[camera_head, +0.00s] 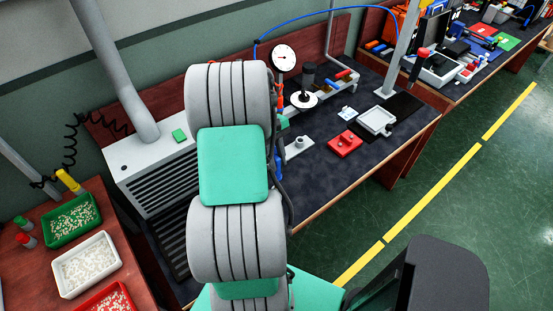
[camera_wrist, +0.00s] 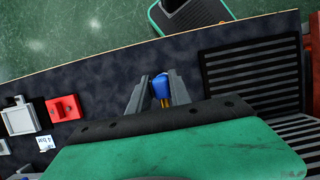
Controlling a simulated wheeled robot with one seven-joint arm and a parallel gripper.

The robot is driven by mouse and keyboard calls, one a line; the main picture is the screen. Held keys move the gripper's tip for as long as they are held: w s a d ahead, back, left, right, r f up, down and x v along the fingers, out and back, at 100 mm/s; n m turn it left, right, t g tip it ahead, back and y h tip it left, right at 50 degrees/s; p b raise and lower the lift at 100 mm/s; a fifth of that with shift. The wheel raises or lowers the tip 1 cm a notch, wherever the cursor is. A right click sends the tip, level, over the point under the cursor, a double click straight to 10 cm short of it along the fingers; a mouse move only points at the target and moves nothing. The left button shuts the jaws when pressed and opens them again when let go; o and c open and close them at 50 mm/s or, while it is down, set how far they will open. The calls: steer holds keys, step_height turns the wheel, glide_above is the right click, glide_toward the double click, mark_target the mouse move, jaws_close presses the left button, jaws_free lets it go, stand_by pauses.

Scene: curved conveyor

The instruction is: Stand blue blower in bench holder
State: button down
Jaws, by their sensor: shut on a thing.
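The blue blower (camera_wrist: 160,85) shows in the wrist view between the two grey fingers of my gripper (camera_wrist: 158,90), with a small yellow-orange part below its blue body. My gripper is shut on it, over the dark bench top. In the head view my arm hides the gripper and the blower. A small light grey block with a round opening (camera_head: 298,147) stands on the bench just right of my arm. It may be the bench holder, but I cannot tell for sure.
A red fixture (camera_head: 345,144) and a grey square tray (camera_head: 376,121) sit to the right on the dark bench (camera_head: 330,175). A gauge (camera_head: 284,58) stands at the back. A slatted grey unit (camera_head: 150,165) is on the left. The bench's front edge (camera_wrist: 100,48) is clear.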

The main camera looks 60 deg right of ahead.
mark_target(277, 174)
steer(key=shift+f+b, duration=2)
steer(key=shift+f, duration=1.5)
steer(key=c, duration=1.1)
jaws_free()
steer(key=v, duration=0.7)
steer(key=shift+w+r, duration=0.1)
steer(key=shift+r, duration=0.25)
